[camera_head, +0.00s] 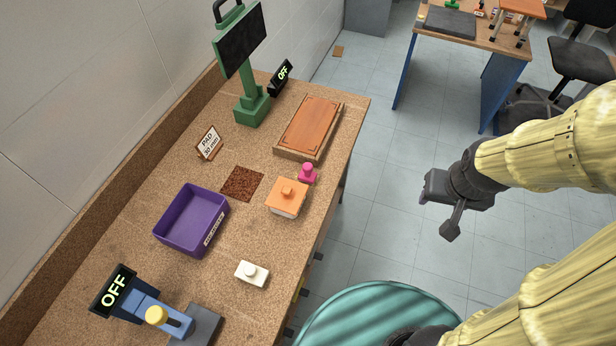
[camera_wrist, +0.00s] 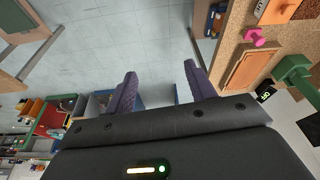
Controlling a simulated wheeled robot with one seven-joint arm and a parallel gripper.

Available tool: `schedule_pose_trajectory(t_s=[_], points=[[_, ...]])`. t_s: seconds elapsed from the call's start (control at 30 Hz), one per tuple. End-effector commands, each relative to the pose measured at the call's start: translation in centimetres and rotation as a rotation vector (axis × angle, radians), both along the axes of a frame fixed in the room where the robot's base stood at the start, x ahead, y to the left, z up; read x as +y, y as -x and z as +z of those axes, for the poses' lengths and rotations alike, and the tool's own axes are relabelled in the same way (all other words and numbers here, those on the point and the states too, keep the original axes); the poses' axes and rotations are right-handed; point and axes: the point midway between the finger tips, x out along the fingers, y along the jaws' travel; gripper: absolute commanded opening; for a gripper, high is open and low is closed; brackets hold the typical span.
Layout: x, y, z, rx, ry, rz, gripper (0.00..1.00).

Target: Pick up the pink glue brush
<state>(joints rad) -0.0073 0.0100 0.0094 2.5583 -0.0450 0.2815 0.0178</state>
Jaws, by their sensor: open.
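The pink glue brush (camera_head: 307,174) is a small pink piece with a knob on top. It stands on the brown speckled workbench (camera_head: 225,275) near its right edge, between an orange-topped block and a wooden board. It also shows in the wrist view (camera_wrist: 254,37), at the upper right. My gripper (camera_head: 438,208) is open and empty. It hangs over the floor to the right of the bench, well apart from the brush. In the wrist view its two purple fingers (camera_wrist: 160,75) are spread with only floor and distant furniture between them.
The orange-topped block (camera_head: 287,197) and wooden board (camera_head: 312,128) flank the brush closely. A purple bin (camera_head: 191,220), white block (camera_head: 252,273), green monitor stand (camera_head: 250,107) and blue lever device (camera_head: 158,310) share the bench. A teal round seat (camera_head: 375,315) stands in front; open floor lies right.

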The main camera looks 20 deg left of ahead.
Motion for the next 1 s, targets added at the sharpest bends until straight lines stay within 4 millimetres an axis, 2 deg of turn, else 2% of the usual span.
schedule_pose_trajectory(t_s=[0.03,0.1,0.27,0.5,0.77,1.0], points=[[0.3,-0.7,-2.1,-0.028,0.007,0.023,0.55],[0.7,-1.9,-3.7,-0.081,0.016,0.059,0.55],[2.4,-4.8,-7.3,-0.22,0.022,0.16,0.55],[6.6,-8.2,-11.9,-0.42,-0.024,0.328,0.55],[12.5,-9.9,-16.4,-0.612,-0.145,0.52,0.55],[18.4,-9.3,-19.9,-0.753,-0.312,0.695,0.55]])
